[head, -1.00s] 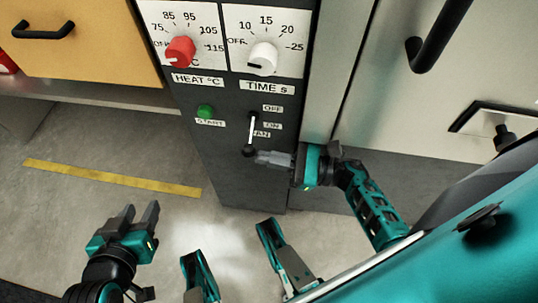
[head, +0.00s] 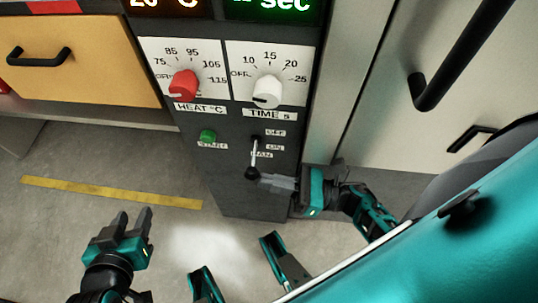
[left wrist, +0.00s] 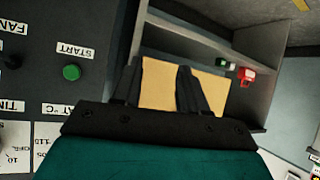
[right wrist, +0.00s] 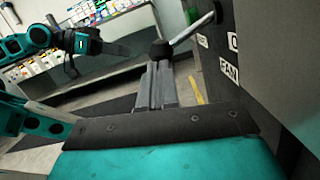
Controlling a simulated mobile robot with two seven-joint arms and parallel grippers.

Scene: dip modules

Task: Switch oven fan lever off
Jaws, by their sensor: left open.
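The fan lever (head: 254,156) is on the dark oven panel, beside the OFF and ON labels, with OFF above ON. Its metal rod hangs downward and ends in a black knob. My right gripper (head: 262,179) comes from the right, with its fingertips at the knob. In the right wrist view the lever knob (right wrist: 161,49) is just beyond the tips of my right gripper (right wrist: 158,64), whose fingers are together; I cannot tell if they touch it. My left gripper (head: 132,215) is open and empty, low at the left; it shows also in the left wrist view (left wrist: 157,70).
Above the lever are a green START button (head: 208,136), a red heat knob (head: 183,84) and a white time knob (head: 267,91). A yellow drawer (head: 85,60) is at the left. A door with a black handle (head: 460,60) is at the right. Floor is clear below.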

